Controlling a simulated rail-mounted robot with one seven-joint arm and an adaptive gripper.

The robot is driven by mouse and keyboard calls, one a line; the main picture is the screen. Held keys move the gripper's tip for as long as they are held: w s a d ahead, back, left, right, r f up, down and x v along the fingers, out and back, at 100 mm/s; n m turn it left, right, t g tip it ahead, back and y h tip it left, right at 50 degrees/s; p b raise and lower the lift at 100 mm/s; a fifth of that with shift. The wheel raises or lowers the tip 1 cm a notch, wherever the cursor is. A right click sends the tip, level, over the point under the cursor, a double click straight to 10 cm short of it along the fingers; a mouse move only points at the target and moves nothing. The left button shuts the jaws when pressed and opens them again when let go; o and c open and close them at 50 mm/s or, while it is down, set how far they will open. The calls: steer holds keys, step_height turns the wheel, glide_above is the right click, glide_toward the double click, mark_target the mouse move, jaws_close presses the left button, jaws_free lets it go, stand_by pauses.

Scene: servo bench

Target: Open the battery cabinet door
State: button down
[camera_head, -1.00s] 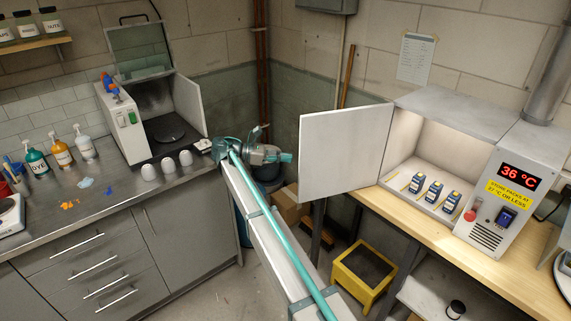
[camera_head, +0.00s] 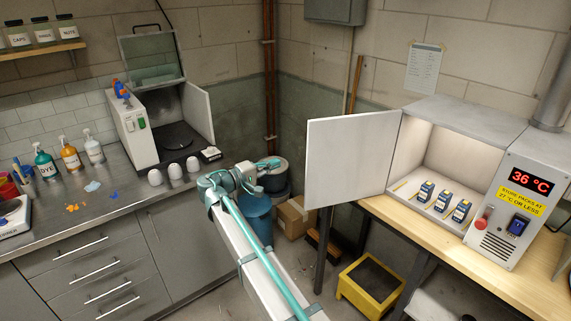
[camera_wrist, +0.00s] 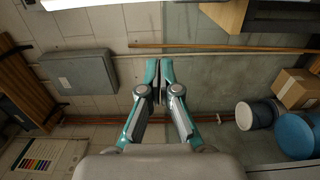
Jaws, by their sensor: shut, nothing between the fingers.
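The battery cabinet (camera_head: 473,120) stands on the wooden bench at the right. Its white door (camera_head: 348,160) is swung wide open to the left. Inside, three blue battery packs (camera_head: 443,201) stand in a row on the cabinet floor. The front panel reads 36 °C. My gripper (camera_head: 275,163) is in the middle of the head view, left of the door and apart from it. In the wrist view my gripper (camera_wrist: 157,75) has its fingers together, with nothing held. The cabinet is not clearly seen in the wrist view.
A second machine (camera_head: 140,130) with a raised lid and open side door stands on the left steel counter (camera_head: 110,203). A blue bin (camera_head: 257,212), a cardboard box (camera_head: 297,216) and a yellow stool (camera_head: 371,285) stand on the floor between counter and bench.

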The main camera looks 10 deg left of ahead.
steer(key=w+d+p, duration=0.3)
steer(key=d+p, duration=0.2)
steer(key=d, duration=0.3)
steer(key=shift+d, duration=0.2)
stand_by(0.3)
